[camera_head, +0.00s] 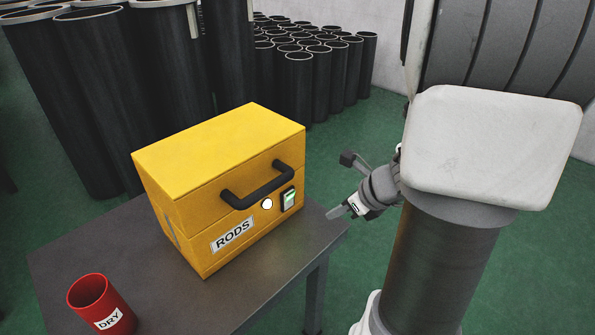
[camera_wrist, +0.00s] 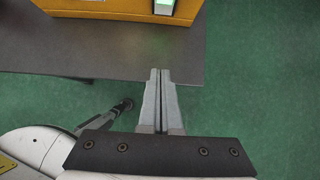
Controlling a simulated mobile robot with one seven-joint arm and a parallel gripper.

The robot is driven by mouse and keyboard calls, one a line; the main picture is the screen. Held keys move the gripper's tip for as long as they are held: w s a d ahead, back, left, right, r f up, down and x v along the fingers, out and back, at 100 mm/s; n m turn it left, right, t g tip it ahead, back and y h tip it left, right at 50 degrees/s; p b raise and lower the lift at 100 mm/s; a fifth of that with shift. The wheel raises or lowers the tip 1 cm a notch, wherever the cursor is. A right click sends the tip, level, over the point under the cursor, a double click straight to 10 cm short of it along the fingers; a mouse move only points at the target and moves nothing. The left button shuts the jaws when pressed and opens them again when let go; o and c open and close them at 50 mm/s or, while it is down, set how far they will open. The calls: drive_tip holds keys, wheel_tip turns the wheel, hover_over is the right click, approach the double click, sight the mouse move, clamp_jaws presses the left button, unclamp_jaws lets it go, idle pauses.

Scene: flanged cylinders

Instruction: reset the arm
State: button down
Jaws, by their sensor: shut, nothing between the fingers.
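My gripper (camera_head: 340,211) is at the right edge of the dark table, in front of and to the right of the yellow box. In the wrist view its two fingers (camera_wrist: 160,75) lie together with nothing between them, over the table's edge. My arm is folded at the right of the head view and hides part of the wrist. The yellow box (camera_head: 220,172), labelled RODS, stands closed on the table, with a black handle and a small green-lit panel (camera_head: 288,199) on its front. The box's lower front also shows at the top of the wrist view (camera_wrist: 110,10).
A red cup (camera_head: 90,290) labelled DRY stands upright on the dark table (camera_head: 190,300), left of the box. Tall black cylinders (camera_head: 100,95) stand behind the table, and shorter ones (camera_head: 320,80) stand further back. Green floor (camera_head: 345,140) is open right of the table.

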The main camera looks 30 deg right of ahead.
drive_tip(key=a+r+n+g+y+p, duration=0.1)
drive_tip(key=a+r+n+p, duration=0.1)
drive_tip(key=a+r+n, duration=1.05)
drive_tip(key=s+a+r+n+h+b, duration=0.3)
drive_tip(key=s+n, duration=0.8)
drive_tip(key=n, duration=0.9)
wheel_tip(320, 180, up, 15)
drive_tip(key=a+p, duration=0.1)
drive_tip(key=p, duration=1.5)
drive_tip(key=shift+f, duration=0.2)
drive_tip(key=shift+s+a+m, duration=0.1)
drive_tip(key=shift+m, duration=0.15)
